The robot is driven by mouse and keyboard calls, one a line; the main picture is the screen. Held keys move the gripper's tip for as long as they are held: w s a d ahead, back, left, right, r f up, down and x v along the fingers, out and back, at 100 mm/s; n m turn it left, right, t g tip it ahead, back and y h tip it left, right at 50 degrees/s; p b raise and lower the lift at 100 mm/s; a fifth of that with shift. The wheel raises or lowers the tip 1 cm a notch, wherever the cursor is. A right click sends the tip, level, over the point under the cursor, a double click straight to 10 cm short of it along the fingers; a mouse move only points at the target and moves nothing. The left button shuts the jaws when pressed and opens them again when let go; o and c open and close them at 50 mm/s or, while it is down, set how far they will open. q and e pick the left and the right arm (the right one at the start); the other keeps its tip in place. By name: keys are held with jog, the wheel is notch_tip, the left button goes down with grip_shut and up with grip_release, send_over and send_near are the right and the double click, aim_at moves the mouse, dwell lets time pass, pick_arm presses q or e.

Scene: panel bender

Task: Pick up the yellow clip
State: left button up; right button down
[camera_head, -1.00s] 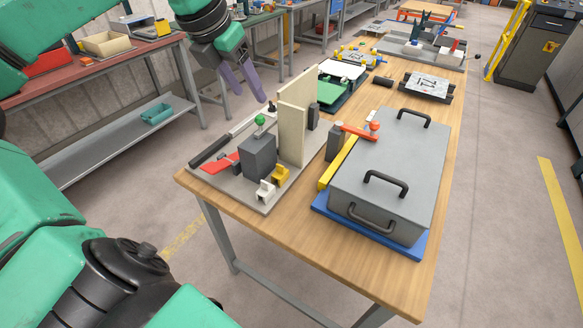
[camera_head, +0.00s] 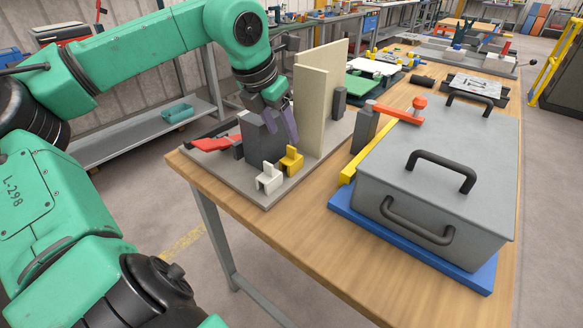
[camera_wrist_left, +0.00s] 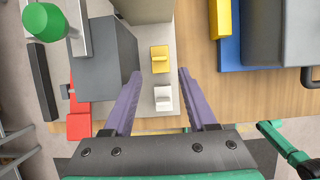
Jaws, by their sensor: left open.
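The yellow clip (camera_head: 291,159) stands on the grey base plate of the bender, close to the front of the tall beige panel. In the left wrist view the yellow clip (camera_wrist_left: 160,58) lies ahead of and between my spread fingers. A white clip (camera_head: 269,178) stands beside it, nearer the plate's front edge; it also shows in the wrist view (camera_wrist_left: 163,98). My left gripper (camera_head: 281,122) is open and empty, above and behind the yellow clip, beside the grey block. Its purple fingers (camera_wrist_left: 157,98) show on both sides of the clips. My right gripper is not seen.
The grey block (camera_head: 262,138) is left of the clips and the beige panel (camera_head: 312,100) is behind them. A red-handled lever (camera_head: 212,144) lies left. A large grey box (camera_head: 437,180) on a blue base stands right. Bare wood (camera_head: 300,217) is in front.

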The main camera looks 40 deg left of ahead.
aim_at(292, 151)
pick_arm(q)
jog(key=p+x, duration=0.1)
jog(key=x, duration=1)
jog(key=shift+w+a, duration=0.1)
jog(key=shift+w, duration=0.05)
jog(key=shift+r, duration=0.1)
grip_shut()
